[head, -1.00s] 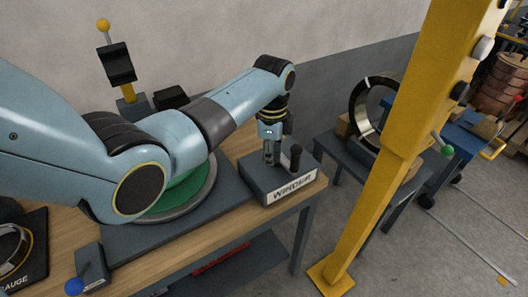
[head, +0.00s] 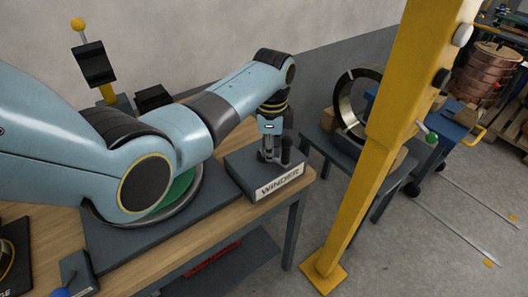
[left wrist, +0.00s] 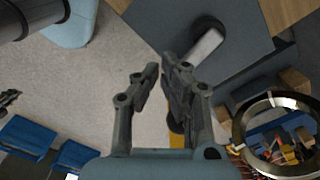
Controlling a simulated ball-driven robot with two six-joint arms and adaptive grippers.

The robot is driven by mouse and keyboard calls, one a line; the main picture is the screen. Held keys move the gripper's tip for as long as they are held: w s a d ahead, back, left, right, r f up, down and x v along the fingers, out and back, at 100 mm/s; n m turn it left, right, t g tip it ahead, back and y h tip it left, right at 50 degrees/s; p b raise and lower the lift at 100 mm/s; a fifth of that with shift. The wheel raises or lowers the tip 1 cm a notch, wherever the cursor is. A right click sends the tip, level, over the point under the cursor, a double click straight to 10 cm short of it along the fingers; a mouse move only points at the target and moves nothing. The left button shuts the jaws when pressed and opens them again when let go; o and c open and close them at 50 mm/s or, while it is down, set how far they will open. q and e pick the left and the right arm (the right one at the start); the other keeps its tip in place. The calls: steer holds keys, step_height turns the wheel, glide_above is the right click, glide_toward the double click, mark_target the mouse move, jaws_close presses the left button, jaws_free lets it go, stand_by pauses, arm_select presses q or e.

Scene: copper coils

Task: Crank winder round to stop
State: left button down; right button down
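The winder (head: 268,184) is a dark grey box with a white WINDER label at the right end of the bench. An upright dark crank grip (head: 287,150) stands on its top. My left gripper (head: 267,154) points down over the box, just left of the grip in the head view. In the left wrist view its fingers (left wrist: 161,72) are parted, with nothing seen between them. I cannot tell whether a finger touches the grip. The rest of the crank is mostly hidden by the gripper. My right gripper is not in view.
A yellow post (head: 372,150) stands on the floor right of the bench. Behind it, a dark side table (head: 322,140) carries a large ring (head: 350,105). My left arm covers part of a green disc (head: 180,190) on the bench. Copper coils (head: 490,75) sit at the far right.

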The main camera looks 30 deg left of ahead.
mark_target(286, 140)
arm_select(q)
steer(key=shift+d, duration=0.55)
steer(key=shift+w+d+b, duration=0.15)
steer(key=shift+w+b, duration=0.35)
steer(key=shift+b, duration=0.05)
steer(key=shift+w+d+b, duration=0.3)
steer(key=shift+w+b, duration=0.15)
steer(key=shift+w+d, duration=0.15)
steer(key=shift+w, duration=0.15)
steer(key=shift+w+d, duration=0.1)
steer(key=shift+w+b, duration=0.3)
steer(key=shift+b, duration=0.3)
steer(key=shift+w+d+f+b, duration=0.1)
steer(key=shift+w+f+b, duration=0.05)
steer(key=shift+w+b, duration=0.85)
steer(key=shift+r, duration=0.2)
